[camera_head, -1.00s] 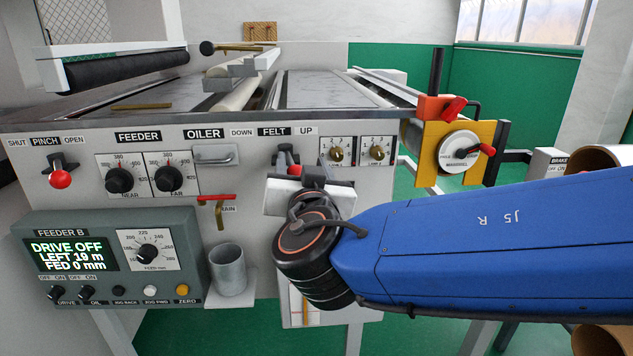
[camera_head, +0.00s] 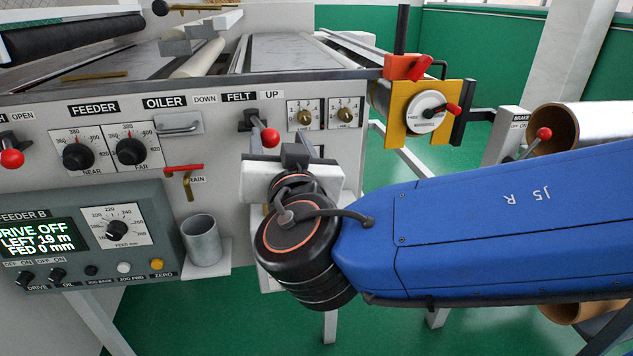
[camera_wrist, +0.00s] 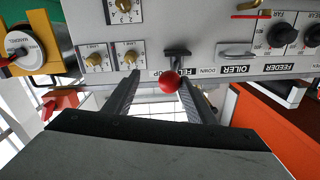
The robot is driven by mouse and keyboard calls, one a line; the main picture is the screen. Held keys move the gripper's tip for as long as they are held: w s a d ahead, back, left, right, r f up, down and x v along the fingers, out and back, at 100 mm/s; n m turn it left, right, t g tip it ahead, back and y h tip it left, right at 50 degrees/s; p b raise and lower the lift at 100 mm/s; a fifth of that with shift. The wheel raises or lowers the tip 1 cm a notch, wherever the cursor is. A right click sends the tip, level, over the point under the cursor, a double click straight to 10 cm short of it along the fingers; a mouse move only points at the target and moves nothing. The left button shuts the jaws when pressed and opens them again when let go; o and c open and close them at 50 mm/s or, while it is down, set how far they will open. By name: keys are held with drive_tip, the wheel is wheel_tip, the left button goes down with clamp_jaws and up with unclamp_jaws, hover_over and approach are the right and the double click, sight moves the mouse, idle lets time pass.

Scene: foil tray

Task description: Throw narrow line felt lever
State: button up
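The felt lever (camera_head: 270,137) has a red ball knob on a black mount under the FELT label, between DOWN and UP. In the head view its knob sits right of and below the mount, toward the UP side. My gripper (camera_head: 294,152) is just below and right of the knob, its fingers mostly hidden by its white body. In the wrist view, where the panel appears upside down, my gripper (camera_wrist: 160,84) has its fingers spread. The red knob (camera_wrist: 168,82) shows in the gap between them, nearer the right finger; contact cannot be told.
Two brass selector knobs (camera_head: 304,117) sit right of the lever. The oiler handle (camera_head: 179,127), red-handled drain valve (camera_head: 184,170) and metal cup (camera_head: 201,240) are left. The yellow bracket with a dial (camera_head: 425,104) stands right. The feeder display (camera_head: 38,235) reads DRIVE OFF.

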drive_tip(key=d+v, duration=0.3)
drive_tip(key=v, duration=1.1)
drive_tip(key=shift+w, duration=0.4)
idle(0.9)
idle(0.4)
